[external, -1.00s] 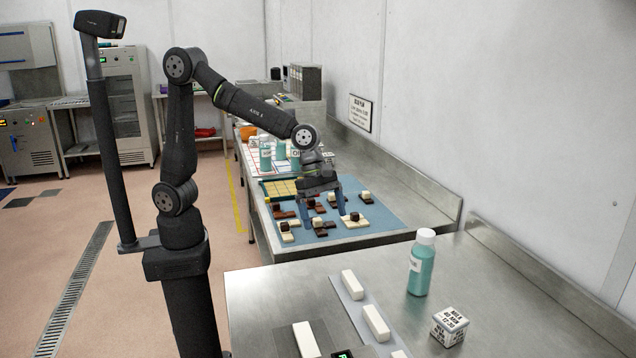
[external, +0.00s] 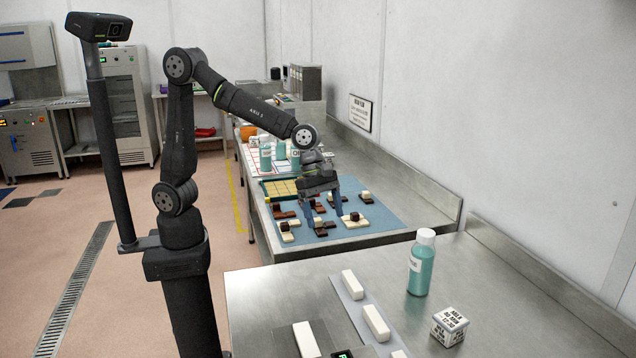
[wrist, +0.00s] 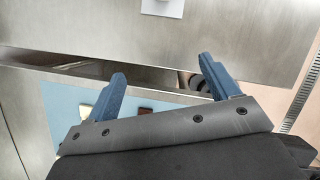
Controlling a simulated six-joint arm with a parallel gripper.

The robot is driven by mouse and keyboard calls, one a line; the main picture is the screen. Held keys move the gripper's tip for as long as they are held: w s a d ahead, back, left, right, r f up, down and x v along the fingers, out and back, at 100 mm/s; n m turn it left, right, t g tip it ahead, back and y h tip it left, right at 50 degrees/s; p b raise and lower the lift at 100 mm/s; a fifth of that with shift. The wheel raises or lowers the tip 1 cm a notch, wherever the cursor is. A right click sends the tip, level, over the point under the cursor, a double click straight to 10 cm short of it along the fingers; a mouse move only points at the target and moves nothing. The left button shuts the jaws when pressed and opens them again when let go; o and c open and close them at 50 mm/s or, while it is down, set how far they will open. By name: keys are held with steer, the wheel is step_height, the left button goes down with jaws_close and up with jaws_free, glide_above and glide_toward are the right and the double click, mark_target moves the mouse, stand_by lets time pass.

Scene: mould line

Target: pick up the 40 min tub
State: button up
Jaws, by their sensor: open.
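A small white cube-shaped tub (external: 450,326) with dark printed lettering stands on the near steel table; part of the print looks like "40 MIN". My gripper (external: 324,212) is over the blue mat on the farther table, well behind and to the left of the tub. Its fingers point down, are apart and have nothing between them. In the wrist view the two blue fingers of my gripper (wrist: 162,68) are spread. The tub cannot be made out in the wrist view.
A teal bottle with a white cap (external: 421,263) stands just behind the tub. White blocks (external: 376,322) lie on a grey strip to its left. Brown and cream pieces cover the blue mat (external: 388,226). A gap separates the tables. The near table's right side is clear.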

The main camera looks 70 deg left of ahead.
step_height(320, 180, up, 11)
steer(key=m+t+h, duration=0.1)
steer(key=m+h, duration=0.1)
glide_above(449, 317)
steer(key=s+a, duration=0.2)
steer(key=a, duration=0.1)
step_height(449, 317, down, 14)
steer(key=f, duration=0.1)
steer(key=shift+w+x, duration=0.1)
steer(key=shift+x, duration=1.45)
steer(key=shift+w+x, duration=0.15)
steer(key=shift+x, duration=1.35)
steer(key=shift+a, duration=0.2)
steer(key=shift+c, duration=0.2)
